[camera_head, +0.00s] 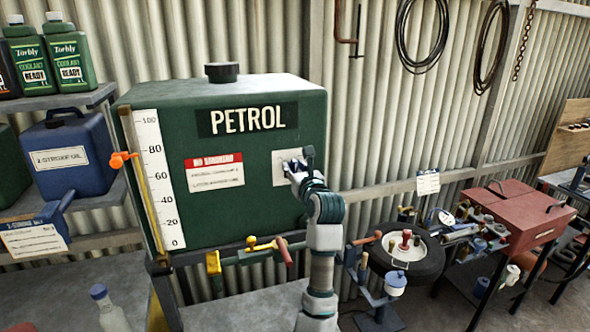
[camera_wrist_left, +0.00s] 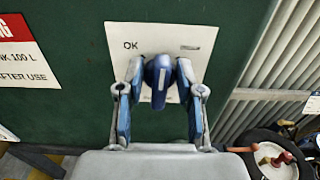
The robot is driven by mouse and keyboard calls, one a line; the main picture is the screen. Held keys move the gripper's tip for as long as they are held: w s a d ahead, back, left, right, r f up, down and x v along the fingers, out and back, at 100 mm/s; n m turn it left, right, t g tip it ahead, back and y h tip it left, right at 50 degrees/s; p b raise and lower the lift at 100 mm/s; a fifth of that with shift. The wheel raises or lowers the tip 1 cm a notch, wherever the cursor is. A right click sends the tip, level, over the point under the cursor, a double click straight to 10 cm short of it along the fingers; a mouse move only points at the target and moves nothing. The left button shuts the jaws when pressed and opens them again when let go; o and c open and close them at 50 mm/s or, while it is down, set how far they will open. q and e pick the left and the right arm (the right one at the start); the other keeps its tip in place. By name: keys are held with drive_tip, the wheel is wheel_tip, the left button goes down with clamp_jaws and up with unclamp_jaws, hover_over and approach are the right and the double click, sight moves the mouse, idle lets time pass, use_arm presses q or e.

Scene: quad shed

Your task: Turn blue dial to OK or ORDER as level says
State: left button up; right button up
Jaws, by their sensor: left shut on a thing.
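The blue dial (camera_wrist_left: 158,72) sits on a white plate (camera_wrist_left: 205,33) on the green tank's front. The plate reads OK at left; the marking at right is too blurred to read. The dial's handle hangs roughly downward, with a pale mark on it. My left gripper (camera_wrist_left: 158,76) is shut on the dial, one finger on each side. In the head view my left gripper (camera_head: 296,164) covers most of the dial. The level gauge (camera_head: 157,170) on the PETROL tank (camera_head: 270,95) runs from 0 to 100. Its orange marker (camera_head: 122,159) stands a little below 80. My right gripper is not visible.
A red and white notice (camera_head: 214,170) is left of the dial. Yellow and red valve handles (camera_head: 262,246) stick out below the tank. Shelves with a blue oil can (camera_head: 72,155) stand at left. A wheel (camera_head: 408,256) and red toolbox (camera_head: 510,215) are at right.

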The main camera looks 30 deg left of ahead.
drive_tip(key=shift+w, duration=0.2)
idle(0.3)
use_arm(q)
drive_tip(key=shift+n, duration=0.5)
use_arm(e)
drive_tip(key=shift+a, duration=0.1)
use_arm(q)
drive_tip(key=shift+s+n, duration=0.1)
drive_tip(key=shift+n, duration=0.6)
drive_tip(key=shift+s+a+f+n+b, duration=0.1)
drive_tip(key=shift+n+b, duration=0.15)
drive_tip(key=shift+n, duration=0.35)
drive_tip(key=shift+s+n+b, duration=0.1)
drive_tip(key=shift+n+b, duration=0.15)
drive_tip(key=shift+n, duration=0.75)
drive_tip(key=shift+s+a+f+n+b, duration=0.1)
drive_tip(key=shift+n+b, duration=0.15)
drive_tip(key=shift+n, duration=0.5)
drive_tip(key=shift+a+f+n+b, duration=0.1)
drive_tip(key=shift+n+b, duration=0.15)
drive_tip(key=shift+n, duration=0.5)
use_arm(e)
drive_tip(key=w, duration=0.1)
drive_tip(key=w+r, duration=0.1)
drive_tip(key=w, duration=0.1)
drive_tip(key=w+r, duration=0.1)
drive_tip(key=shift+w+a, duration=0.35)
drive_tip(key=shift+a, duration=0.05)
